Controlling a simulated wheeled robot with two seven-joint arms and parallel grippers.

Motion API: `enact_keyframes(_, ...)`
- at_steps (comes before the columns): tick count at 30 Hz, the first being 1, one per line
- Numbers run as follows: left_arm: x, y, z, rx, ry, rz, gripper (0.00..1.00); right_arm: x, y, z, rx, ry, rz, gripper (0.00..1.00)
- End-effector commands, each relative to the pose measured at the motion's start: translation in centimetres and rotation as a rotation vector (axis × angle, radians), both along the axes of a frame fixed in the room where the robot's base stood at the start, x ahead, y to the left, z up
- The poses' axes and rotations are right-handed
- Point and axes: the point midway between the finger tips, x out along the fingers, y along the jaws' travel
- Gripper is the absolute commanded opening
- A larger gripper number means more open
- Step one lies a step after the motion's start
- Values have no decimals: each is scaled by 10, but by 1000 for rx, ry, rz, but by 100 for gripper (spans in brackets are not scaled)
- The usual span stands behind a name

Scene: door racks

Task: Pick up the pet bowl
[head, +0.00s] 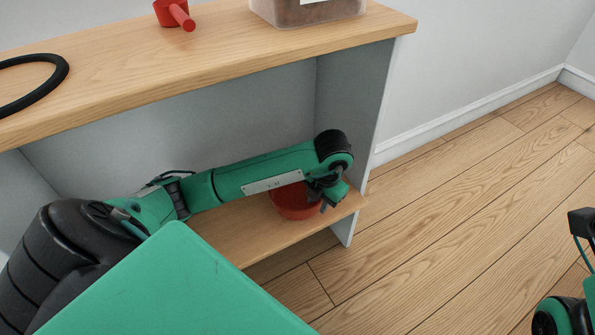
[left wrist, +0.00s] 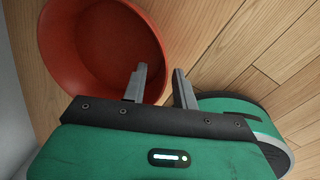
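The pet bowl is a red-orange round bowl (head: 292,206) on the lower wooden shelf, near its right end; my left arm hides part of it. In the left wrist view the bowl (left wrist: 95,45) fills the upper left, with its inside showing. My left gripper (head: 331,202) is at the bowl's right side. In the left wrist view its two fingers (left wrist: 160,69) are apart, one overlapping the bowl's inside and the other beyond the rim. I cannot tell whether either finger touches the rim. Only part of my right arm shows at the right edge, without its fingers.
The upper shelf (head: 215,55) lies above my left arm and bears a black ring (head: 62,70), a red object with a handle (head: 175,14) and a clear container (head: 305,12). The shelf's side panel (head: 365,110) stands behind the gripper. The wooden floor (head: 460,210) to the right is clear.

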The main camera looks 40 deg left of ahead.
Motion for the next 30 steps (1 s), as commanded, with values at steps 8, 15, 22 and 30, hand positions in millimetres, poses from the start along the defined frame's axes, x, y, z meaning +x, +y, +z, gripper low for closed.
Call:
enact_keyframes(8, 0, 3, -19, 0, 0, 0, 29, -1, -1, 3, 12, -16, 3, 36)
enact_keyframes(15, 0, 3, -19, 0, 0, 0, 17, -1, -1, 3, 12, -15, 3, 36)
enact_keyframes(22, 0, 3, -18, 0, 0, 0, 0, -1, -1, 3, 12, -16, 3, 36)
enact_keyframes(30, 0, 3, -14, 1, -1, 0, 0, -1, -1, 6, 13, -17, 2, 36)
